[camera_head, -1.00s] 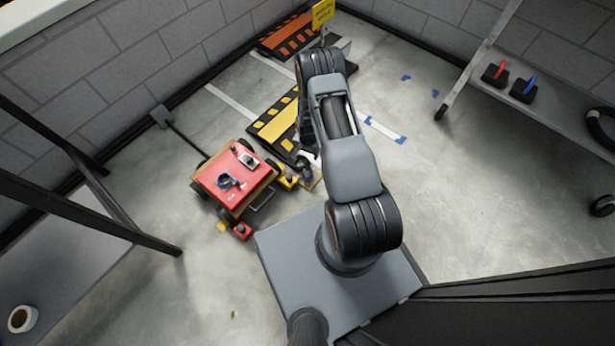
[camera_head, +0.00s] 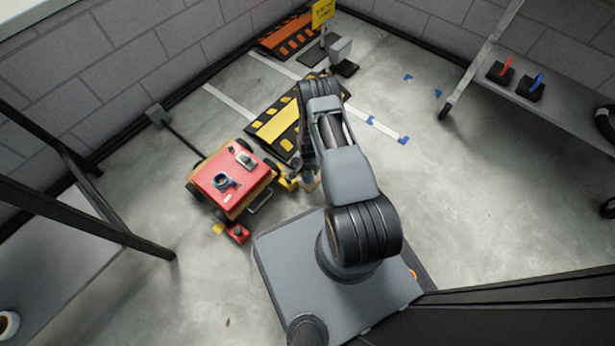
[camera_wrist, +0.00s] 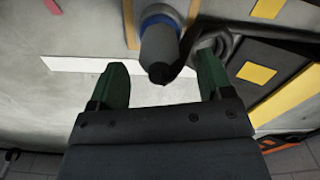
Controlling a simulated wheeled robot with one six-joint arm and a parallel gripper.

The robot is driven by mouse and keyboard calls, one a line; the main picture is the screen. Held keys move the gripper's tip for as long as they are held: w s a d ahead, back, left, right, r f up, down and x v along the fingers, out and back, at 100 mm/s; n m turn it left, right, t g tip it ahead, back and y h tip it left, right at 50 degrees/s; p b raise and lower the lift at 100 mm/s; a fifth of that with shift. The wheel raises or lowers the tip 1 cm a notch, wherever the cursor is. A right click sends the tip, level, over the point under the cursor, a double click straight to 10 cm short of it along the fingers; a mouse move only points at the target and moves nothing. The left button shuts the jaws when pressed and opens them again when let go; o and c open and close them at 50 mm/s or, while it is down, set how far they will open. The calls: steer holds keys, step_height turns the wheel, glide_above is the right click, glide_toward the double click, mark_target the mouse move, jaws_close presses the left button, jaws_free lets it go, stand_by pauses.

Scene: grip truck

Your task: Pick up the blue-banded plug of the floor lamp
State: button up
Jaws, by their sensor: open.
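The plug (camera_wrist: 158,48) is a grey cylinder with a blue band around it in the wrist view. It stands out from the top middle of the picture, and a dark cable or hook shape runs beside its lower right. My gripper (camera_wrist: 162,64) has two green fingers spread apart, and the plug's near end shows in the gap between their tips. I see no finger pressed on it, and the depth between them is hard to tell. In the head view my arm hides most of the gripper, and I cannot make out the plug or the lamp there.
A red-topped cart (camera_head: 228,185) with a blue ring and a grey item on it stands left of my arm. A black and yellow ramp (camera_head: 275,125) lies behind the arm. A shelf (camera_head: 560,110) with red and blue handled items is at right.

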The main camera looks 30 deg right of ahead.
step_height(320, 180, down, 3)
steer(key=shift+f+b, duration=0.15)
steer(key=shift+b, duration=0.5)
steer(key=shift+c, duration=0.5)
steer(key=c, duration=1)
